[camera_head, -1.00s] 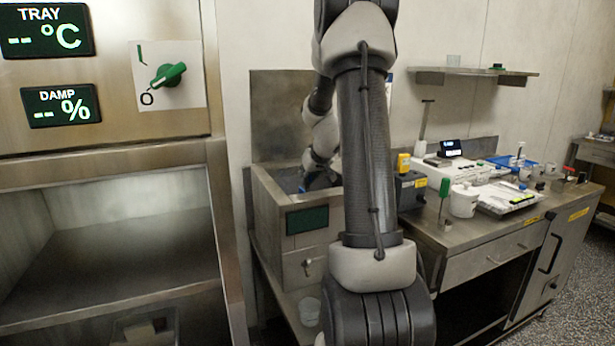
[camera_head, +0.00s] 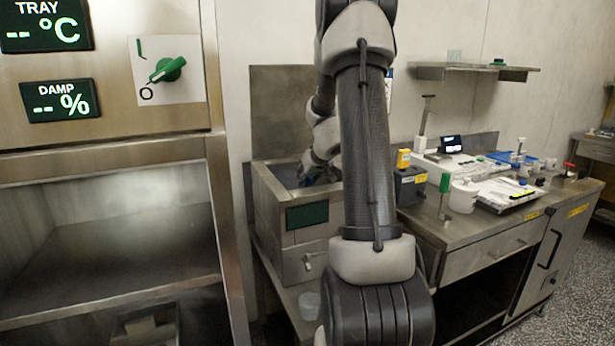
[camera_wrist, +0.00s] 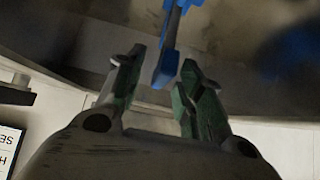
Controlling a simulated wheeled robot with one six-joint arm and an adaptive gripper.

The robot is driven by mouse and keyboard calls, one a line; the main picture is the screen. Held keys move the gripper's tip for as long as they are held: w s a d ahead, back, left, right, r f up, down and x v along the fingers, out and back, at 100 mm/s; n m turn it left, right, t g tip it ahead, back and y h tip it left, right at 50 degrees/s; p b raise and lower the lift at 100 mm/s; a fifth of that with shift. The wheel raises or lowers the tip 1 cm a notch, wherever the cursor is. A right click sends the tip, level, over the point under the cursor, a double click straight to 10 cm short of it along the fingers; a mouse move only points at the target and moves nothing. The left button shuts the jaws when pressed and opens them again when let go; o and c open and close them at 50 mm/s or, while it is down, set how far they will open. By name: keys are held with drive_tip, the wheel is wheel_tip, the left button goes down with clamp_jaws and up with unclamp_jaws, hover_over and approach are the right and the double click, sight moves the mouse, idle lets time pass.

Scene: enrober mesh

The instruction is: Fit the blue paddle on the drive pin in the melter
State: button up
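The melter (camera_head: 270,215) is the steel tank beside the wall in the head view, with my arm reaching over its rim. My gripper (camera_head: 318,172) is inside its opening, mostly dark there. In the wrist view my gripper (camera_wrist: 161,72) has its two green-padded fingers apart. A blue bar of the paddle (camera_wrist: 166,62) shows between and just beyond the fingertips, with a visible gap on each side. More blue (camera_wrist: 288,48) shows at the right; I cannot tell if it joins the bar. The drive pin cannot be made out.
The melter's curved steel wall (camera_wrist: 60,70) lies close to the fingers. A bench (camera_head: 470,235) at the right holds a grey box (camera_head: 410,188), a white mug (camera_head: 463,195) and a tray (camera_head: 508,193). A cabinet with a green switch (camera_head: 167,70) stands at left.

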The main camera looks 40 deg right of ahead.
drive_tip(key=v, duration=1.2)
idle(0.3)
drive_tip(key=s+a+r+n+g+y, duration=0.15)
drive_tip(key=s+a, duration=0.25)
drive_tip(key=a, duration=0.4)
drive_tip(key=s+a+r+n+y, duration=0.1)
drive_tip(key=s+a+r, duration=0.25)
drive_tip(key=a, duration=0.35)
drive_tip(key=s+a+f+g, duration=0.1)
drive_tip(key=s+a, duration=0.2)
drive_tip(key=s, duration=0.5)
drive_tip(key=s+a+g, duration=0.2)
drive_tip(key=s+a, duration=0.1)
drive_tip(key=s, duration=0.6)
drive_tip(key=shift+s+f, duration=0.2)
drive_tip(key=shift+f, duration=0.15)
